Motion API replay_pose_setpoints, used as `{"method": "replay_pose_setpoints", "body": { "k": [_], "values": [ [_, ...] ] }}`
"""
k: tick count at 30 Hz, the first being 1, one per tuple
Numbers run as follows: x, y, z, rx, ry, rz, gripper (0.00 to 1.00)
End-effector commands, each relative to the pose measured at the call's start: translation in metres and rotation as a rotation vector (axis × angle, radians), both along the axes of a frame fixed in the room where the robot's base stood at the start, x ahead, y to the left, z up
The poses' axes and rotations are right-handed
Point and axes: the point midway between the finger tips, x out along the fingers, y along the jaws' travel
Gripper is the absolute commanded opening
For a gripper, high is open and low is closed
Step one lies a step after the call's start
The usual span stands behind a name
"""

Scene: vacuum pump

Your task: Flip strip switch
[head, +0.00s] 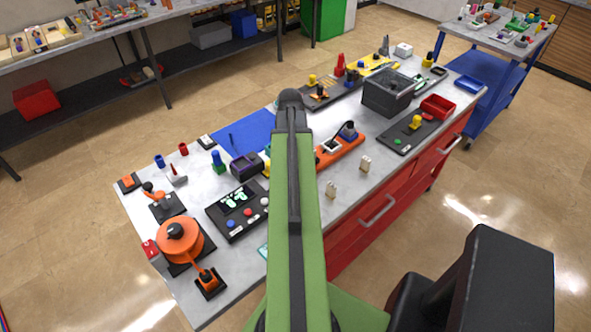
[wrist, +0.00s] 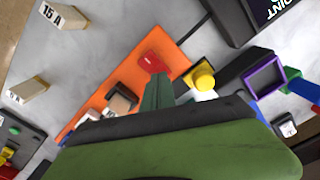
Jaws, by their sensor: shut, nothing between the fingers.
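The orange power strip (head: 342,148) lies on the grey bench, partly hidden behind my arm in the head view. In the wrist view the strip (wrist: 101,95) runs diagonally, with a red switch (wrist: 151,62) near its upper end. A dark plug (wrist: 122,98) sits on it lower down. My gripper (wrist: 158,78) is shut and empty, its green fingers over the strip with the tips right beside the red switch. I cannot tell whether they touch it. The head view hides the gripper behind my arm.
A yellow knob (wrist: 201,77) and a purple-rimmed box (wrist: 264,77) stand close to the right of the fingers. Beige blocks, one marked 15 A (wrist: 62,16), stand to the left. Bare bench lies between them and the strip. A dark grey bin (head: 392,92) stands farther back.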

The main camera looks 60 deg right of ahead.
Motion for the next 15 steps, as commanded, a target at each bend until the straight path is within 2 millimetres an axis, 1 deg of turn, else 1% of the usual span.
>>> {"method": "replay_pose_setpoints", "body": {
  "k": [15],
  "values": [
    [-0.0001, -0.0001, -0.0088, 0.000, 0.000, 0.000, 0.00]
  ]
}}
